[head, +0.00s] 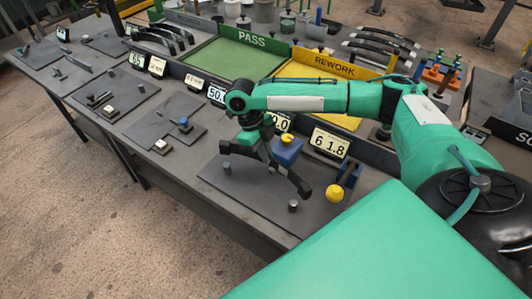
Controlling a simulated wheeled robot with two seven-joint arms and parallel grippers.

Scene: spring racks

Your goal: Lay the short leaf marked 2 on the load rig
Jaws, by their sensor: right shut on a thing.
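My right gripper (258,150) hangs from the green arm over the near dark plate, shut on a dark curved leaf (297,181). One end of the leaf points down to the right. Its mark cannot be read here, and the gripper hides part of it. The load rig (240,189) appears to be this dark plate with short grey posts, a blue block with a yellow knob (287,150) and a yellow button (333,193). The leaf is over the plate; I cannot tell whether it touches the posts. My left gripper is not in view.
A display reading 6 1.8 (330,142) stands behind the plate. Green PASS (222,58) and yellow REWORK (350,123) trays lie behind. Dark leaves (163,38) lie at the back left, others (380,43) at the back right. More plates with small fixtures (165,122) line the bench leftward.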

